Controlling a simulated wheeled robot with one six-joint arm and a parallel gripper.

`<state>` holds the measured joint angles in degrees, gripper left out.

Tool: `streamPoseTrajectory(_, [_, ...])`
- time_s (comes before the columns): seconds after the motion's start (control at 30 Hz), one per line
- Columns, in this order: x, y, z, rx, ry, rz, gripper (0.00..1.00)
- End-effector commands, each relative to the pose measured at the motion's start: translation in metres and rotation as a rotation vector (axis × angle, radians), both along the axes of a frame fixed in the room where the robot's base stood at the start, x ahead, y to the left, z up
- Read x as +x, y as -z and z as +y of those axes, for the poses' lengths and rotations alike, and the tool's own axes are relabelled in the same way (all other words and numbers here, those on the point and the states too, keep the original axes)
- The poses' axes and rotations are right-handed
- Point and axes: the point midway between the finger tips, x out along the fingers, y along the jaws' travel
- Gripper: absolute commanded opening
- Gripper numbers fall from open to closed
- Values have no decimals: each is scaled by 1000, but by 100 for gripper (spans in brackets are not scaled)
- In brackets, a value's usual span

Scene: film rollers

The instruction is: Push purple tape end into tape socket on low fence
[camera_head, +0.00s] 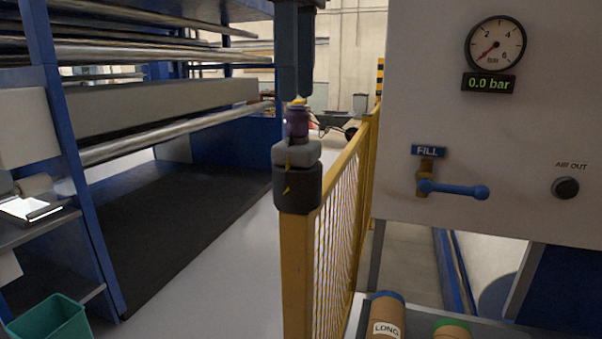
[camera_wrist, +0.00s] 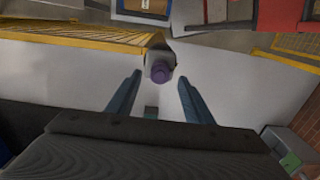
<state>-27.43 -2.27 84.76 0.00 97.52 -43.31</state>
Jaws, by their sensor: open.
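The purple tape end (camera_head: 297,123) stands upright on a grey block, the tape socket (camera_head: 297,153), on top of the low yellow fence's (camera_head: 296,255) near post. I cannot tell how deep it sits. My gripper (camera_head: 295,97) points down just above the purple piece. In the wrist view the purple piece (camera_wrist: 162,72) lies roughly between the tips of my open gripper (camera_wrist: 160,76), with the grey block (camera_wrist: 155,57) behind it. No contact between fingers and purple piece is clear.
A white panel with a gauge (camera_head: 495,45) and a blue-handled valve (camera_head: 455,188) stands to the right. A blue roller rack (camera_head: 75,150) is at left, with a teal bin (camera_head: 50,318) below. Grey floor is clear left of the fence.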

Motion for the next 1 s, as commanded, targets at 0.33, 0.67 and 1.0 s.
streamPoseTrajectory(0.33, [0, 43, 0, -1, -1, 1, 47])
streamPoseTrajectory(0.67, [0, 60, 0, 0, -1, 0, 47])
streamPoseTrajectory(1.0, [0, 60, 0, 0, -1, 0, 47])
